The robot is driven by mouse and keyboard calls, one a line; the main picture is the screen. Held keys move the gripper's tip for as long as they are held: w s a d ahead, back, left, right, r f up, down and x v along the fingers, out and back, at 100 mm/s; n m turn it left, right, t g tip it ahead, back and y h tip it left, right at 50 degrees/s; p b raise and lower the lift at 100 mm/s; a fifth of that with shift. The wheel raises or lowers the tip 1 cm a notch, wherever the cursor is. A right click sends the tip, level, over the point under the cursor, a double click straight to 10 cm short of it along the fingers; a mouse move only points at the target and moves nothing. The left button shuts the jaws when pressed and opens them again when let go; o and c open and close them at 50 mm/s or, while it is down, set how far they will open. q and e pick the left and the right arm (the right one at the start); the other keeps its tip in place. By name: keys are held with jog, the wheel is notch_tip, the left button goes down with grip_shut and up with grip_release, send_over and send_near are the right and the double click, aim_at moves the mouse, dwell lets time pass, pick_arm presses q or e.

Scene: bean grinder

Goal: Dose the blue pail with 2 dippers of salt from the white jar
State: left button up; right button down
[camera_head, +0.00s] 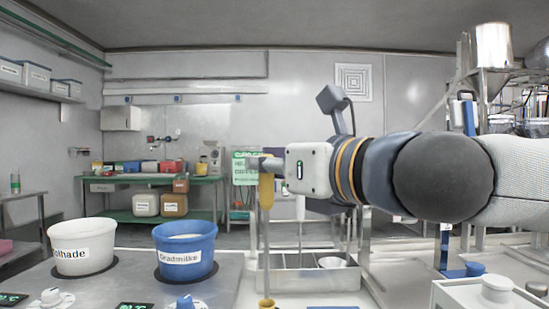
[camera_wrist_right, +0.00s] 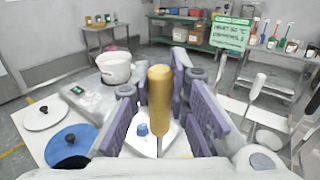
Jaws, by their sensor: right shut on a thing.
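The blue pail (camera_head: 185,262) stands upright on a dark round pad on the grey counter at the left, with pale contents near its rim. My right gripper (camera_head: 266,163) is shut on the yellow handle of a dipper (camera_head: 266,190), right of the pail and higher. The dipper hangs upright, its thin rod running down to the bottom picture edge; its cup is not clearly visible. In the right wrist view the yellow handle (camera_wrist_right: 159,95) stands between the purple finger pads. I cannot pick out the white jar with certainty. My left gripper is out of view.
A white pail (camera_head: 82,255) stands left of the blue pail. A metal tray (camera_head: 300,281) with a small bowl lies behind the dipper. A white lidded container (camera_head: 480,297) is at lower right. A blue lid (camera_wrist_right: 70,147) and a white lid (camera_wrist_right: 46,117) lie at left in the wrist view.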

pick_arm(q)
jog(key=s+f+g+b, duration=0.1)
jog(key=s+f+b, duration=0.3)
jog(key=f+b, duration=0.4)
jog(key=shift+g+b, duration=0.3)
jog(key=shift+b, duration=0.05)
pick_arm(e)
notch_tip(320, 180, down, 12)
jog(key=shift+r, duration=0.25)
jog(key=shift+d, duration=0.1)
notch_tip(320, 180, up, 11)
jog(key=p, duration=0.9)
jog(key=shift+s+f, duration=0.1)
jog(key=shift+r+p, duration=0.55)
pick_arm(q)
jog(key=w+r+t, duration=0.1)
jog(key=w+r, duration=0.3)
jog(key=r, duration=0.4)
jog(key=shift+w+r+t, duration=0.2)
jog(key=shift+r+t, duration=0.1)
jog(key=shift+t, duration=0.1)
pick_arm(e)
jog(key=shift+f, duration=0.1)
